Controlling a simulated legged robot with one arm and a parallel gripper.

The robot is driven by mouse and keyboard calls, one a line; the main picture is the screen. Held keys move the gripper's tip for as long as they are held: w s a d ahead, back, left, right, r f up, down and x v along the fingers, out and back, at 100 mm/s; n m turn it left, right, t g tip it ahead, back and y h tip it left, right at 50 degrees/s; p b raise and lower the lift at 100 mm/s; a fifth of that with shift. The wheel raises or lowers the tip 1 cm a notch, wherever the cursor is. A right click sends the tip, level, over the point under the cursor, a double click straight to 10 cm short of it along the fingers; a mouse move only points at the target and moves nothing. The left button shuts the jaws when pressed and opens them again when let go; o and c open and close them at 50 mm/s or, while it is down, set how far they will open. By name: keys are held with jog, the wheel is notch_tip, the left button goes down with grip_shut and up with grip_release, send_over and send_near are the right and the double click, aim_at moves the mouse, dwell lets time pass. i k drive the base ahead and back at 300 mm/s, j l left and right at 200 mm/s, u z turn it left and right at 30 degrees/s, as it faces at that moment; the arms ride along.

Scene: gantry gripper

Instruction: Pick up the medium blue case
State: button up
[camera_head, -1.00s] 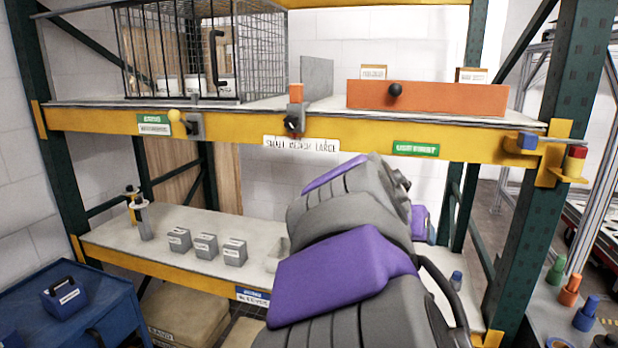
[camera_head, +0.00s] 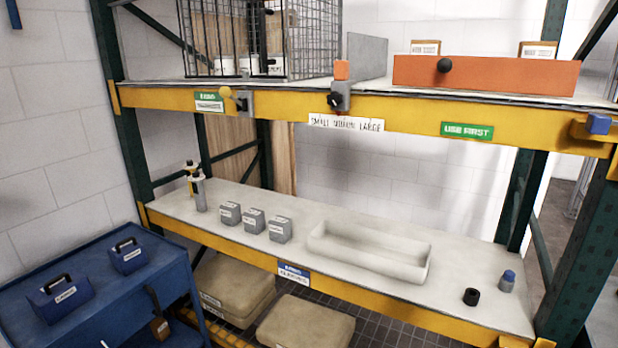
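Two blue cases with black handles stand on the blue cart at the lower left. The nearer blue case (camera_head: 60,300) looks bigger and is close to the left edge. The farther blue case (camera_head: 127,257) is smaller and stands behind it to the right. Each has a white label on its front, too small to read surely, so I cannot tell which is the medium one. My gripper and arm are out of view.
The blue cart (camera_head: 112,312) stands beside the yellow and green rack. The rack's lower shelf (camera_head: 345,305) holds several grey blocks (camera_head: 253,222), a white tray (camera_head: 372,262) and small cylinders. A green upright (camera_head: 128,160) rises behind the cart. Bare wall lies above the cart.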

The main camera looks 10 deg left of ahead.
aim_at(129, 255)
jog(key=u, duration=1.65)
jog(key=i+z, duration=0.15)
jog(key=z, duration=0.35)
jog(key=i+j+z, duration=0.15)
jog(key=i+j, duration=0.15)
jog(key=i+j+z, duration=0.2)
jog(key=j, duration=0.2)
jog(key=i+j+z, duration=0.15)
jog(key=j, duration=0.25)
jog(key=i+j+z, duration=0.15)
jog(key=i+j, duration=0.4)
jog(key=j, duration=0.15)
jog(key=i+j, duration=0.15)
jog(key=j, duration=0.25)
jog(key=i+j, duration=0.2)
jog(key=j, duration=0.15)
jog(key=i+j, duration=0.2)
jog(key=j, duration=0.2)
jog(key=l+z, duration=0.05)
